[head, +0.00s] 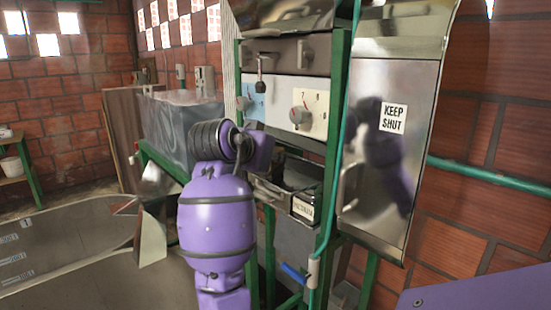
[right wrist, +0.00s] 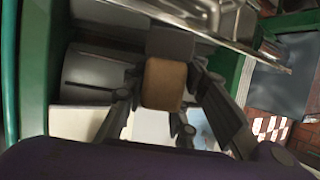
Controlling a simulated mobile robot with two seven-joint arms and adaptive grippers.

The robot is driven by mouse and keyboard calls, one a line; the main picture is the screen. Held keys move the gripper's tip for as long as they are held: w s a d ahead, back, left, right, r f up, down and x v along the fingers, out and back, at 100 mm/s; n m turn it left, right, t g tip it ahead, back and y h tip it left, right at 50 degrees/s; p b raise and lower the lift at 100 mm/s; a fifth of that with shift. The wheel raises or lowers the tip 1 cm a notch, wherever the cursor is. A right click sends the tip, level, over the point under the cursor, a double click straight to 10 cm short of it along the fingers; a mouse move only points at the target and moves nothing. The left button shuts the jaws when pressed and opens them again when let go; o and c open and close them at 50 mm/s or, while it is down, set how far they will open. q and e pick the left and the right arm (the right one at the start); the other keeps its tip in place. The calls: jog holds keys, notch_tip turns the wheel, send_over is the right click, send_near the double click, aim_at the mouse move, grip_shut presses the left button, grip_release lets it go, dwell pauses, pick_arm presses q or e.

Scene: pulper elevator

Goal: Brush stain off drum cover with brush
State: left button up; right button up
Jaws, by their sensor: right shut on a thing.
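My right gripper (right wrist: 161,92) is shut on a brown, wood-coloured block in the right wrist view, which I take to be the brush (right wrist: 163,84). Its bristles are not visible. In the head view a purple arm of mine reaches up to the machine frame; its gripper and the brush are hidden there. A dark grey rounded part (right wrist: 95,80) with a slot lies left of the fingers in the right wrist view. I cannot tell whether it is the drum cover. I cannot make out any stain. My left gripper is not in view.
A shiny door (head: 395,75) marked KEEP SHUT stands right of a green post (head: 334,140). A control panel (head: 312,105) with knobs is above an open compartment with a labelled box (head: 303,209). A grey metal box (head: 178,135) and a large metal trough (head: 70,240) are left.

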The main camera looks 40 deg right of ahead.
jog(key=shift+w+a, duration=0.2)
jog(key=shift+w, duration=2.35)
jog(key=shift+s+d+r, duration=0.1)
jog(key=shift+d, duration=0.5)
jog(key=shift+d+f, duration=0.25)
jog(key=shift+d, duration=0.4)
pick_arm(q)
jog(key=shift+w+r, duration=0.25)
pick_arm(e)
jog(key=shift+s+d, duration=0.1)
jog(key=shift+s, duration=1.2)
jog(key=shift+s, duration=0.15)
jog(key=shift+s+d+r, duration=0.1)
jog(key=shift+s+d, duration=0.1)
jog(key=shift+s, duration=3.85)
